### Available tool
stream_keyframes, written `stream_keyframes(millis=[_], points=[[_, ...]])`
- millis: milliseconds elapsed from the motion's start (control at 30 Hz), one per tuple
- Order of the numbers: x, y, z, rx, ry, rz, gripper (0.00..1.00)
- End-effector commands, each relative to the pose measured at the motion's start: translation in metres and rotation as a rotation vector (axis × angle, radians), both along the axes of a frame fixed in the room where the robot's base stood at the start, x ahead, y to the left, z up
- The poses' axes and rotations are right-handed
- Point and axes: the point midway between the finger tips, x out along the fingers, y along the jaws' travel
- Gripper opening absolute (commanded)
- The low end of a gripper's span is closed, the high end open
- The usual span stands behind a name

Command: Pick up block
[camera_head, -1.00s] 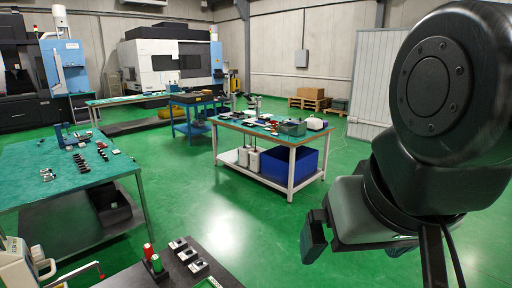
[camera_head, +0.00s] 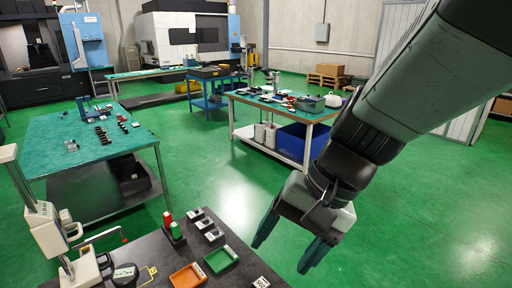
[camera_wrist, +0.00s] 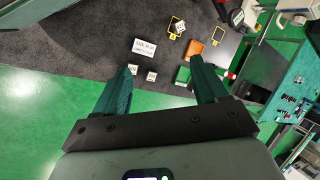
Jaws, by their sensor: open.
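Several small dark blocks with pale tops (camera_head: 204,224) stand in a row on the dark tabletop (camera_head: 150,250) in the head view. In the wrist view two small whitish blocks (camera_wrist: 151,75) lie at the tabletop edge, and another pale block (camera_wrist: 180,28) sits at a yellow outline. I cannot tell which one is the task's block. My gripper (camera_head: 283,256) is open and empty, to the right of the dark tabletop in the head view. In the wrist view its fingers (camera_wrist: 163,66) are spread, with the two whitish blocks showing between them; none is touched.
An orange tray (camera_head: 188,276) and a green tray (camera_head: 220,260) lie on the dark tabletop, also with red and green pieces (camera_head: 168,218). A white height gauge (camera_head: 45,220) stands at left.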

Motion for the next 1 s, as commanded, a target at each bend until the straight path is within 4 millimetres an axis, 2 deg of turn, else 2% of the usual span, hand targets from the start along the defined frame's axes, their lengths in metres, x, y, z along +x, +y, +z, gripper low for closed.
stream_keyframes(millis=[33, 200, 367, 500, 700, 800, 900, 1000], points=[[0.004, 0.01, -0.016, 0.051, 0.084, -0.03, 0.72], [0.02, 0.041, -0.058, 0.215, 0.311, -0.163, 0.72], [0.034, 0.066, -0.104, 0.351, 0.506, -0.323, 0.72], [0.043, 0.083, -0.15, 0.447, 0.662, -0.49, 0.72], [0.046, 0.097, -0.224, 0.536, 0.845, -0.753, 0.72], [0.043, 0.1, -0.255, 0.557, 0.903, -0.865, 0.72], [0.039, 0.101, -0.277, 0.565, 0.939, -0.945, 0.72], [0.037, 0.102, -0.289, 0.567, 0.955, -0.987, 0.72]])
